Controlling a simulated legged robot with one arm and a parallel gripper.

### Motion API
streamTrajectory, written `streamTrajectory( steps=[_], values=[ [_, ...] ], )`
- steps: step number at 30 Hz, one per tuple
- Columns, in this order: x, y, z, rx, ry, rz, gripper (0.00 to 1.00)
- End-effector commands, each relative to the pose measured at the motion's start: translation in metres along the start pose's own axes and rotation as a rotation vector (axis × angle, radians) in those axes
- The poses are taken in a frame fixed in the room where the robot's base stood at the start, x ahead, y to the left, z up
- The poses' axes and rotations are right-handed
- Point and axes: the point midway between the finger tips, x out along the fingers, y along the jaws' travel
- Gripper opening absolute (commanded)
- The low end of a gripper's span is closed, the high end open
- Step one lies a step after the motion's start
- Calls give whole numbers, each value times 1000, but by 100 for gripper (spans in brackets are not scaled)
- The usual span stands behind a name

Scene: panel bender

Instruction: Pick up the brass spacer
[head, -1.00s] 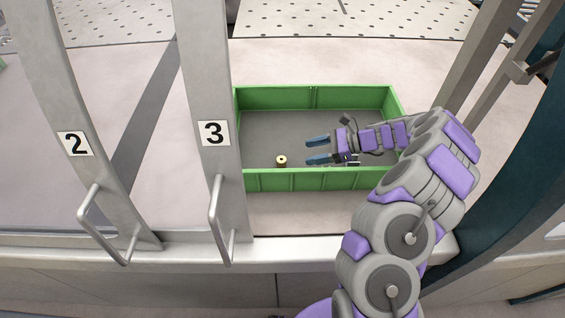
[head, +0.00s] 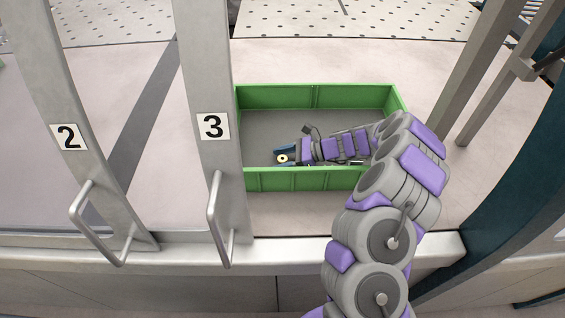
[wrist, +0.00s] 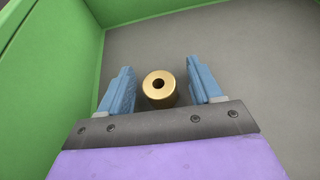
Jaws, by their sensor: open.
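The brass spacer (head: 282,158) is a small gold cylinder with a hole in its top. It stands on the grey floor of the green bin (head: 316,97), near the bin's front wall. In the wrist view the spacer (wrist: 159,87) is between the two blue fingers of my gripper (wrist: 160,88), with a gap on each side. My gripper (head: 285,153) is open and reaches into the bin from the right. In the head view the fingers partly surround the spacer.
The bin walls stand close by, with a green wall (wrist: 50,60) left of the fingers in the wrist view. A metal post marked 3 (head: 213,60) with a handle (head: 216,220) stands left of the bin. The bin floor (head: 270,125) behind the gripper is bare.

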Motion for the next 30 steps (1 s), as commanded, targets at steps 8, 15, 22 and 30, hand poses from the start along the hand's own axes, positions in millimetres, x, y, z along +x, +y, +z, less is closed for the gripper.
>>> streamTrajectory(
  steps=[8,15,22,30],
  values=[
    [0,0,0,0,1,-1,55],
    [0,0,0,0,1,-1,32],
    [0,0,0,-1,1,-1,10],
    [-1,0,0,-1,1,-1,6]
  ],
)
